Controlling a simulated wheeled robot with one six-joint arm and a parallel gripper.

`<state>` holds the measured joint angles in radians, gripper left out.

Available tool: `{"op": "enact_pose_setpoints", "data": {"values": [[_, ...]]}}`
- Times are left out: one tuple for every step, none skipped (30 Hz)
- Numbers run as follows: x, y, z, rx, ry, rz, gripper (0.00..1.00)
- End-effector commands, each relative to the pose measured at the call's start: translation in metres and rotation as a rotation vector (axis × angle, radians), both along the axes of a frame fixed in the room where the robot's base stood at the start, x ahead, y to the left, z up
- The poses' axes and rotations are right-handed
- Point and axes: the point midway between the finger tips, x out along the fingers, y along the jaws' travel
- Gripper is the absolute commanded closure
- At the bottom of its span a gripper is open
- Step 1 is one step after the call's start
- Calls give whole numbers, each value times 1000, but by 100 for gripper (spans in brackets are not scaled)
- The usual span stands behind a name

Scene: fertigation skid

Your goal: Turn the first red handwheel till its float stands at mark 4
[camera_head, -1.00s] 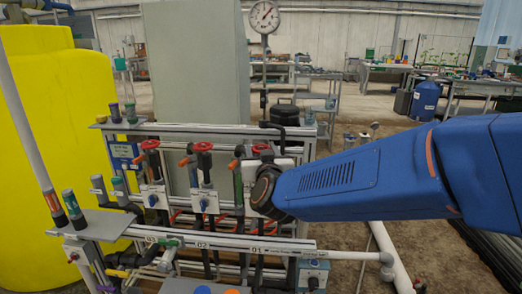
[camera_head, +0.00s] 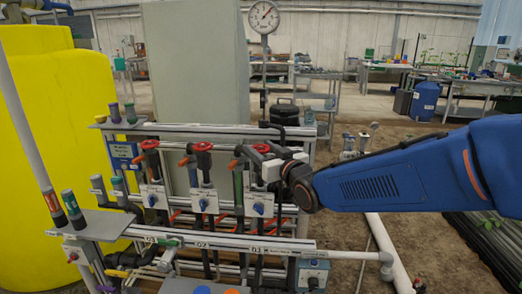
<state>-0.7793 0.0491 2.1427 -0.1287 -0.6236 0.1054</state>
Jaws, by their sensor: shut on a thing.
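Three red handwheels stand in a row on the skid: one at the left (camera_head: 150,144), one in the middle (camera_head: 202,147) and one at the right (camera_head: 261,148). The right one is mostly hidden by my gripper (camera_head: 263,156), with only a little red showing. My gripper reaches in from the right and is shut on this right handwheel.
A white panel with a blue knob (camera_head: 258,204) sits below the right handwheel. A pressure gauge (camera_head: 264,17) stands behind on a post. A black canister (camera_head: 284,113) is close behind my gripper. A yellow tank (camera_head: 50,150) fills the left.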

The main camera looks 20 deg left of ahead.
Motion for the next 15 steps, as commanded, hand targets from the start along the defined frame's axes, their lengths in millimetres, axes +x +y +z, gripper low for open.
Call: {"op": "enact_pose_setpoints", "data": {"values": [[2, -2, 0, -1, -2, 19, 75], [2, -1, 0, 0, -1, 34, 75], [2, -2, 0, 0, -2, 53, 75], [2, -2, 0, 0, -2, 67, 75], [2, -2, 0, -1, -1, 81, 75], [2, -2, 0, 0, -1, 100, 75], [2, -2, 0, 0, -1, 115, 75], [3, -2, 0, 0, -1, 129, 75], [2, -2, -1, 0, -1, 149, 75], [2, -2, -1, -2, -1, 163, 75], [3, -2, -1, -1, -1, 178, 75], [3, -2, 0, -1, -1, 197, 75], [3, -2, 0, 0, -1, 212, 75], [3, -2, 0, 0, -1, 228, 75], [3, -2, 0, 1, -1, 247, 75]]}}
